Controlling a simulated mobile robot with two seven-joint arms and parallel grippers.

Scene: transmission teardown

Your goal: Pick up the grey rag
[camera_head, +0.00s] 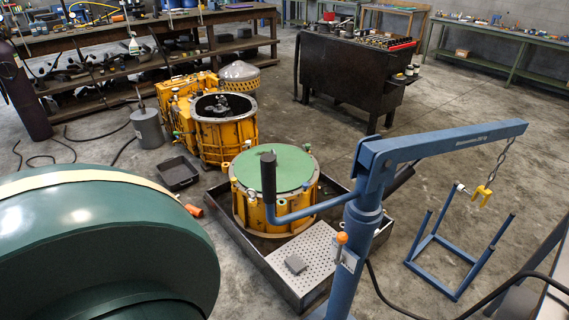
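A small flat grey piece (296,264) lies on the perforated metal plate (318,250) at the front of the dark tray. It may be the grey rag; it is too small to tell whether it is cloth. Neither of my grippers shows in this view, so nothing is seen touching the grey piece.
The dark tray (240,238) holds a yellow drum with a green top (276,170). A blue crane (362,235) stands right beside the plate, with its arm reaching right. A large green rounded body (100,250) fills the lower left. A blue frame (437,240) stands on the floor at right.

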